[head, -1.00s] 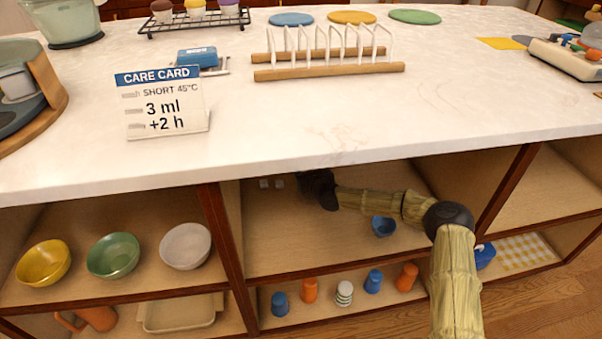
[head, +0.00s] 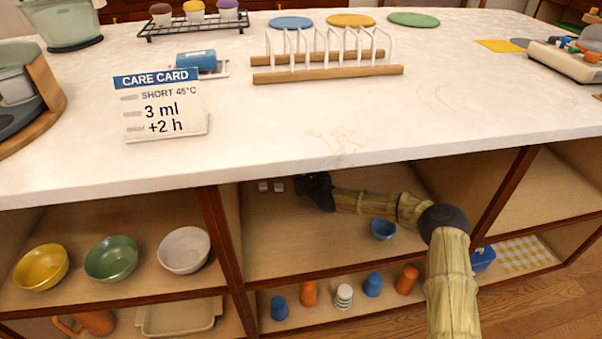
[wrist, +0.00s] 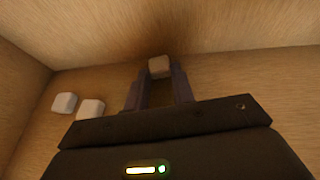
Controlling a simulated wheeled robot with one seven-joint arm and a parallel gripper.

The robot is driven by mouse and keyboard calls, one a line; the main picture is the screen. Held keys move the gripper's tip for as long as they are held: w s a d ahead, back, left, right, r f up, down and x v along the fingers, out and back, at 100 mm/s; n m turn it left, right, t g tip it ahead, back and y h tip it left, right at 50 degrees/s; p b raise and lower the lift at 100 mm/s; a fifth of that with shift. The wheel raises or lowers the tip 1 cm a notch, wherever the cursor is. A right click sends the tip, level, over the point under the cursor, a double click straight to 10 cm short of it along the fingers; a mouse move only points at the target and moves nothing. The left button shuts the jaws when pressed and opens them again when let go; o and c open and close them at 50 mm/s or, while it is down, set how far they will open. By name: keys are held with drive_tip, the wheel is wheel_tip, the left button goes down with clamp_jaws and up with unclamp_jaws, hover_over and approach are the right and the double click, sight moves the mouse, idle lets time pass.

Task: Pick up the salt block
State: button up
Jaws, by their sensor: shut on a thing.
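A small whitish block, the salt block (wrist: 159,67), sits between the fingertips of my gripper (wrist: 158,82) in the wrist view. The fingers are shut on its sides. Two more small white blocks, one (wrist: 64,102) and another beside it (wrist: 90,110), rest to the left, apart from the gripper. In the head view my gripper (head: 304,186) is inside the middle shelf compartment, under the countertop. The two loose blocks (head: 264,187) (head: 278,187) show just left of it. The held block is not clearly visible in the head view.
The countertop (head: 420,110) overhangs close above my arm. A dark upright divider (head: 222,240) stands left of the compartment. A blue cup (head: 383,229) sits near the shelf's front, below my forearm. Bare shelf (head: 300,245) lies in front of the gripper.

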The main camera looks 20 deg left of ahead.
drive_tip(key=shift+r, duration=0.15)
drive_tip(key=shift+d+r+p, duration=0.1)
drive_tip(key=shift+r+p, duration=0.1)
drive_tip(key=shift+p, duration=0.15)
wheel_tip(320, 180, up, 6)
drive_tip(key=p, duration=0.3)
drive_tip(key=shift+s+r, duration=0.1)
drive_tip(key=shift+r, duration=0.05)
drive_tip(key=s+d+p, duration=0.1)
drive_tip(key=s+d, duration=0.1)
drive_tip(key=s, duration=0.4)
drive_tip(key=s+d+p, duration=0.1)
drive_tip(key=s+d, duration=0.2)
drive_tip(key=s, duration=0.3)
drive_tip(key=s+d+p, duration=0.1)
drive_tip(key=s+d, duration=0.2)
drive_tip(key=s, duration=0.2)
drive_tip(key=shift+s+d+p, duration=0.25)
drive_tip(key=shift+s+p, duration=0.05)
drive_tip(key=shift+s, duration=0.1)
drive_tip(key=shift+r, duration=0.15)
